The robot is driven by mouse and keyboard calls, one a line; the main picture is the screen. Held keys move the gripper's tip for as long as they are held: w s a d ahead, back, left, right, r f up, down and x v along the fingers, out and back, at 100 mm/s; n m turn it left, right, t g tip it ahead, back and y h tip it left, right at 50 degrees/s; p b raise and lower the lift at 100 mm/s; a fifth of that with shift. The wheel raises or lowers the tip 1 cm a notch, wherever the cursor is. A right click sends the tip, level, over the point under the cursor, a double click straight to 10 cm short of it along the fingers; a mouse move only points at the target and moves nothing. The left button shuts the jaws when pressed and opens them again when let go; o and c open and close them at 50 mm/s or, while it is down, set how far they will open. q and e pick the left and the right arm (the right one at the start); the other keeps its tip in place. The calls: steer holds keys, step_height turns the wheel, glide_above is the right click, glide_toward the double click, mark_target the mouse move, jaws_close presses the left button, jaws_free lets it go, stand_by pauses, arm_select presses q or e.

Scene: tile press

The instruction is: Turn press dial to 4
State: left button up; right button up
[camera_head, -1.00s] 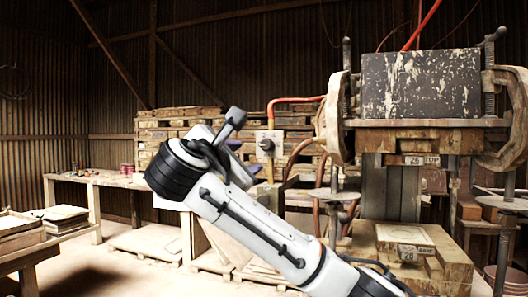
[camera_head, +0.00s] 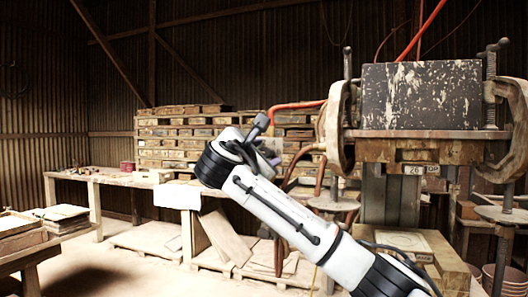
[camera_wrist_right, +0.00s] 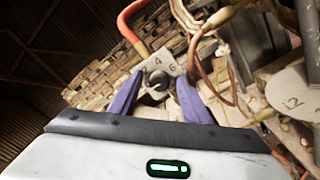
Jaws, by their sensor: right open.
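The press dial (camera_wrist_right: 157,79) is a dark round knob on a pale metal plate (camera_wrist_right: 168,62) marked with numbers, of which 4 and 6 can be read. In the right wrist view the two purple fingers of my right gripper (camera_wrist_right: 159,86) are open, one on each side of the knob. I cannot tell whether they touch it or which number the knob points to. In the head view my right gripper (camera_head: 266,141) is in front of the dial and mostly hides it. My left gripper is not in view.
The press (camera_head: 420,95) with its speckled dark block stands at the right. An orange pipe (camera_wrist_right: 130,22) and hoses run close to the dial. Stacked wooden boxes (camera_head: 180,125) stand behind, and a workbench (camera_head: 95,180) is at the left.

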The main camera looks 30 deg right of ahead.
steer(key=shift+c, duration=0.4)
steer(key=c, duration=1)
steer(key=shift+o, duration=0.2)
steer(key=shift+f, duration=0.1)
steer(key=shift+m, duration=0.3)
steer(key=m+b, duration=0.1)
steer(key=m, duration=0.2)
steer(key=shift+a+f+m+b, duration=0.1)
steer(key=shift+f+m+b, duration=0.05)
steer(key=shift+m+b, duration=0.2)
steer(key=shift+w+m+g+h+b, duration=0.15)
steer(key=shift+m+b, duration=0.35)
steer(key=shift+m, duration=4.5)
steer(key=shift+s+m+g+h+b, duration=0.2)
steer(key=shift+m+b, duration=0.25)
steer(key=shift+m, duration=4.5)
